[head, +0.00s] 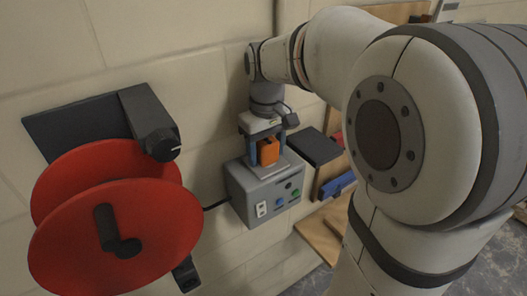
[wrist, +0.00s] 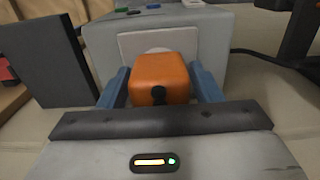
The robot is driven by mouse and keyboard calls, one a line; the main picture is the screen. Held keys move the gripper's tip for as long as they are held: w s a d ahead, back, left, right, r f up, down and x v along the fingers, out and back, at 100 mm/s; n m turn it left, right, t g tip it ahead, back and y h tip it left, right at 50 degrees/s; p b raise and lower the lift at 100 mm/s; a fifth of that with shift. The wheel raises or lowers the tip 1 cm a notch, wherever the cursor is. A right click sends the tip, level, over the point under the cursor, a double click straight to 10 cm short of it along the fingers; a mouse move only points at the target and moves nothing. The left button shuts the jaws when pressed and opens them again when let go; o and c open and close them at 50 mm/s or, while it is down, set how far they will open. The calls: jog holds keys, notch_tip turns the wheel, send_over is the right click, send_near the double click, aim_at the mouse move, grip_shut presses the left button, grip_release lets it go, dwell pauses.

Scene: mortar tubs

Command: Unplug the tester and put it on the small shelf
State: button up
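The tester is an orange block (head: 268,151) with a dark knob. It sits against the pale plate on the grey socket box (head: 262,198) on the wall. My gripper (head: 266,152) reaches down over it, with one blue finger on each side. The wrist view shows the orange tester (wrist: 160,76) between the two fingers (wrist: 160,88). Whether the fingers press on it or stand slightly off cannot be made out. The small dark shelf (head: 315,147) is just right of the box in the head view, and its bare panel shows at left in the wrist view (wrist: 50,60).
A red cable reel (head: 110,225) on a dark wall bracket (head: 75,122) stands left of the box. A black cable runs from the box toward it. A wooden rack with blue and red items (head: 338,185) is at right. The shelf top looks clear.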

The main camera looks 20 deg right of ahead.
aim_at(266, 140)
jog(key=c, duration=1.2)
jog(key=shift+r+p, duration=2.4)
jog(key=shift+r, duration=0.65)
